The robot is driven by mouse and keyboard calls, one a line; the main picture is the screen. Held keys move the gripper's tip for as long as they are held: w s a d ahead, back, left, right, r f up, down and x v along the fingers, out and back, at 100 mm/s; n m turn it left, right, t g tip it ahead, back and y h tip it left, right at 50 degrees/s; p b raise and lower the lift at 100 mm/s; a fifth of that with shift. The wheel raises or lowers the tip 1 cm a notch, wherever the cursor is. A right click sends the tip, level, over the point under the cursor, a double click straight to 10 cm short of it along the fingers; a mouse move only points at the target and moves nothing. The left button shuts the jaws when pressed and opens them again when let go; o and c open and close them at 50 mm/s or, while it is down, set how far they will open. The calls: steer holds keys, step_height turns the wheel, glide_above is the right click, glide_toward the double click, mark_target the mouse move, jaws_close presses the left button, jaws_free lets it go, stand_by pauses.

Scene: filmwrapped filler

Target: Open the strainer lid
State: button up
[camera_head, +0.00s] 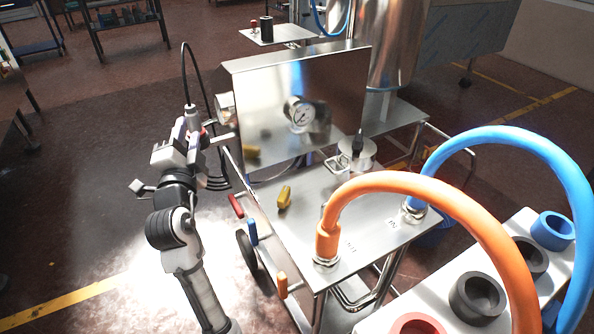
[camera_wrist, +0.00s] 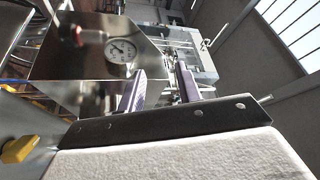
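A round steel fitting with a black handle (camera_head: 357,153) stands on the steel cart top, right of the upright panel; it may be the strainer lid, but I cannot tell for sure. It appears closed. My gripper (camera_head: 210,136) is left of the cart, beside the panel's left edge and well apart from that fitting. In the wrist view its two purple fingers (camera_wrist: 160,84) are apart with nothing between them. No strainer lid can be made out clearly in the wrist view.
A yellow handle (camera_head: 284,197) sits on the cart top (camera_head: 375,210). Orange (camera_head: 430,190) and blue (camera_head: 520,140) hoses arch over its right side.

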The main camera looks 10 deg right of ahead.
steer(key=w+d+f+m+g+h, duration=0.3)
steer(key=d+f+m+g+h, duration=0.3)
steer(key=d+f, duration=0.55)
steer(key=m+g+h, duration=0.4)
steer(key=m, duration=0.4)
glide_toward(329, 169)
steer(key=p+x, duration=0.3)
steer(key=x, duration=0.6)
steer(key=shift+w+f, duration=0.1)
steer(key=shift+w, duration=0.05)
jaws_close()
